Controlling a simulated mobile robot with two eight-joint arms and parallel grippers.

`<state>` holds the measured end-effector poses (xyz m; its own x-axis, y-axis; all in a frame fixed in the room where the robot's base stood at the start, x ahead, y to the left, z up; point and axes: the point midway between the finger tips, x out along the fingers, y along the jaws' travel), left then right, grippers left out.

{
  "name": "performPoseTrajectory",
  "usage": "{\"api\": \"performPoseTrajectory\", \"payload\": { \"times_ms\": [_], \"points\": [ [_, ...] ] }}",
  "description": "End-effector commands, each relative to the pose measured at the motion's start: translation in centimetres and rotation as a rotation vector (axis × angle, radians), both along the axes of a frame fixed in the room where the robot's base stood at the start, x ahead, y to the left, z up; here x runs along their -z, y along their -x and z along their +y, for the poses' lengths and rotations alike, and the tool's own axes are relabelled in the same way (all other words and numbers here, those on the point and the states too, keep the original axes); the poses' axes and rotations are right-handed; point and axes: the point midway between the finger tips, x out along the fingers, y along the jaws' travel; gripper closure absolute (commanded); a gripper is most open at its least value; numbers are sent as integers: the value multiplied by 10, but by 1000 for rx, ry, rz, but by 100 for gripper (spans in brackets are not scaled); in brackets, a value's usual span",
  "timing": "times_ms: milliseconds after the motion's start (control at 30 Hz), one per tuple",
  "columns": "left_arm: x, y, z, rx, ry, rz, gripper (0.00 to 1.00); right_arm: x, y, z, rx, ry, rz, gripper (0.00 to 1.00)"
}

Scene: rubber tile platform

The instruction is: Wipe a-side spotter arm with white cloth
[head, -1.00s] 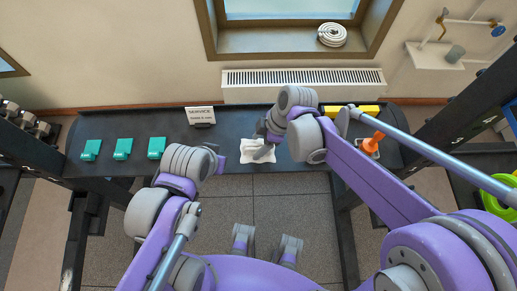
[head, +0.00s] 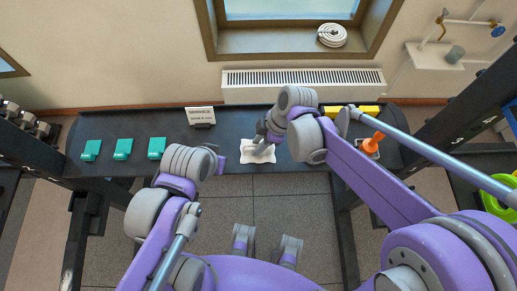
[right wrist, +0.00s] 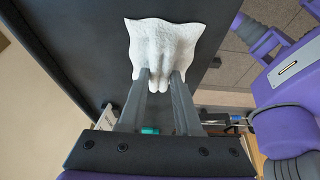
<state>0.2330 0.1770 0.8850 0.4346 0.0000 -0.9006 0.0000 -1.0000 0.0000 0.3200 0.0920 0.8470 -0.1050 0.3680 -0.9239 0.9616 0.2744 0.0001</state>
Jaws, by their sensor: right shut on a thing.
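A white cloth (head: 247,157) lies on the dark bench near its front edge. My right gripper (head: 262,149) points down at it from above. In the right wrist view the fingers (right wrist: 160,77) are shut on the cloth (right wrist: 165,40), which bunches into folds between them and spreads flat beyond. My left arm ends left of the cloth at its wrist (head: 205,160); its fingers cannot be made out. I cannot tell which part in view is the a-side spotter arm.
The dark bench (head: 235,118) carries several teal blocks (head: 123,149), a service sign (head: 201,116), a yellow bar (head: 360,110) and an orange cone-like thing (head: 372,142). Dark rack beams flank it left and right. A radiator (head: 303,82) stands behind.

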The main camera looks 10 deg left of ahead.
Motion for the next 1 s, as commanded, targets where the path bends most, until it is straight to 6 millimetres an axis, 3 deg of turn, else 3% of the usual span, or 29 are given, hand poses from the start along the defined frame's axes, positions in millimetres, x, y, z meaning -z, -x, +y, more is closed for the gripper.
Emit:
{"api": "performPoseTrajectory", "payload": {
  "times_ms": [800, 1000],
  "points": [
    [-49, -13, 0, 0, 0, -24, 100, -64, -1, 0, 1, -1, -2, 100],
    [-53, -14, 0, 0, 0, -27, 100, -70, 0, 0, 0, 0, 0, 100]
  ]
}}
